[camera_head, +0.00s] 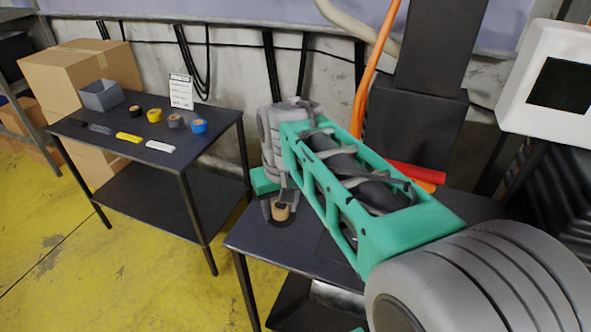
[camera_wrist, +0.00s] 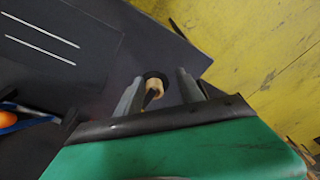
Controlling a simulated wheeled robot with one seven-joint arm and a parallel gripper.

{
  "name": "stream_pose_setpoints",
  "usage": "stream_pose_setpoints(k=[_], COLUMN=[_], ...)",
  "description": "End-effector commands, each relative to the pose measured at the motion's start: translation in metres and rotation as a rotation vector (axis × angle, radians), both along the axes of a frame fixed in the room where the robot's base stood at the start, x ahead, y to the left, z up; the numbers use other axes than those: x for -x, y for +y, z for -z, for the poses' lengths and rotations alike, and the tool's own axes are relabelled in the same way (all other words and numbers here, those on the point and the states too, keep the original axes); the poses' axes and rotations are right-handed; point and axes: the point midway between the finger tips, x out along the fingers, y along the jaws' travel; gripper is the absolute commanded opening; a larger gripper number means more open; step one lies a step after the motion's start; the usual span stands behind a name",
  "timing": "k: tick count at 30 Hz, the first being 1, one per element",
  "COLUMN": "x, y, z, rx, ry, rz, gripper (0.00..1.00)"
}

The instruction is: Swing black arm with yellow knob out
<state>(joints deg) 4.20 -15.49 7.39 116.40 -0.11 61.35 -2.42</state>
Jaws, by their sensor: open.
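My gripper (camera_head: 280,206) is open, low over the near dark table at the end of my teal and grey arm. A tan-yellow knob (camera_head: 280,211) shows between its fingers. In the wrist view my gripper's two grey fingers (camera_wrist: 160,90) stand apart, with the yellow knob (camera_wrist: 154,86) between them. I cannot tell whether either finger touches the knob. A small black part (camera_wrist: 149,97) shows at the knob, probably the black arm; most of it is hidden or blends into the dark surface.
The near table's top (camera_head: 250,241) is mostly covered by my arm. A second black table (camera_head: 185,155) at left holds a grey bin (camera_head: 101,95), tape rolls and a sign (camera_head: 181,91). A red tube (camera_head: 416,173) and white monitor (camera_head: 548,75) are at right. Yellow floor (camera_head: 130,270) is open at lower left.

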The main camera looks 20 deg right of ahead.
Motion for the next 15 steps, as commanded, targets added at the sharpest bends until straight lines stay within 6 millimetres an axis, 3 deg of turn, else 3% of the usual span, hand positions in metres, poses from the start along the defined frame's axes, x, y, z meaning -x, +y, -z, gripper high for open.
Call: stream_pose_setpoints(k=[3, 7, 12, 15], x=[-0.054, -0.104, -0.141, -0.148], y=[-0.028, -0.060, -0.089, -0.095], z=[-0.019, -0.023, -0.016, -0.012], rx=[-0.003, -0.010, -0.018, -0.021], ry=[0.063, 0.122, 0.170, 0.182], rz=[0.036, 0.065, 0.084, 0.089], gripper=[0.45, 0.45, 0.45, 0.45])
